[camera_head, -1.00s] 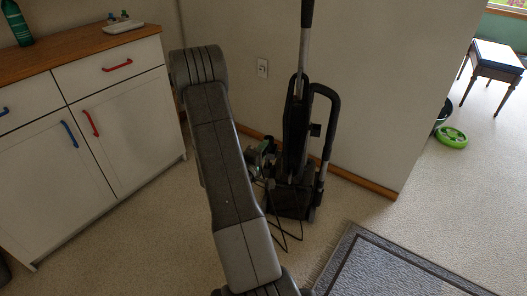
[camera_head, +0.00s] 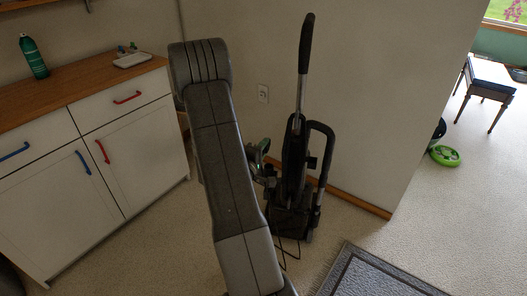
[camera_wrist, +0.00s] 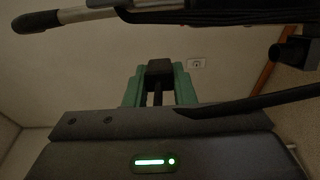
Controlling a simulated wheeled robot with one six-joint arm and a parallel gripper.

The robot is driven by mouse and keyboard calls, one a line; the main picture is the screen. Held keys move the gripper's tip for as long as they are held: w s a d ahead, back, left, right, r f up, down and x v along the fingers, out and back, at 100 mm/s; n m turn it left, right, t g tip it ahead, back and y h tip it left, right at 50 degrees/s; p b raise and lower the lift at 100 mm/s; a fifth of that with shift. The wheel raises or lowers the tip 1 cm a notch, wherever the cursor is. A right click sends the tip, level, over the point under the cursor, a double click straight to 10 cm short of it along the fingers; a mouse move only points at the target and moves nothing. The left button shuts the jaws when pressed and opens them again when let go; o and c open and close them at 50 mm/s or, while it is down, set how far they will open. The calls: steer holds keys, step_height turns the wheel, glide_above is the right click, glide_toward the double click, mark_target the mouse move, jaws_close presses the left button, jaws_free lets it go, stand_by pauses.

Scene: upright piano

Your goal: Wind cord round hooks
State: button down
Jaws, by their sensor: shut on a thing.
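The black upright vacuum cleaner (camera_head: 294,165) stands against the wall, its grey pole and black grip rising above it. My gripper (camera_head: 258,152) is at its left side, partly hidden by my arm. In the wrist view its green fingers (camera_wrist: 159,88) are shut on a dark piece that seems to be part of the cord (camera_wrist: 159,68). Thin black cord (camera_head: 283,254) hangs in a loop by the vacuum's foot. A short dark stub (camera_head: 312,162) juts from the vacuum's right side and may be a hook. I cannot make out cord wound on it.
A white cabinet (camera_head: 146,136) with a wooden top stands at the left. A wall outlet (camera_head: 263,93) is behind the vacuum. A grey rug (camera_head: 375,275) lies at front right. A green round object (camera_head: 445,156) and a stool (camera_head: 488,80) are further right.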

step_height(320, 180, up, 14)
steer(key=p, duration=1)
steer(key=s+d+b, duration=0.4)
steer(key=d+b, duration=0.1)
steer(key=d, duration=1.1)
steer(key=shift+d+f, duration=0.2)
steer(key=shift+d, duration=0.05)
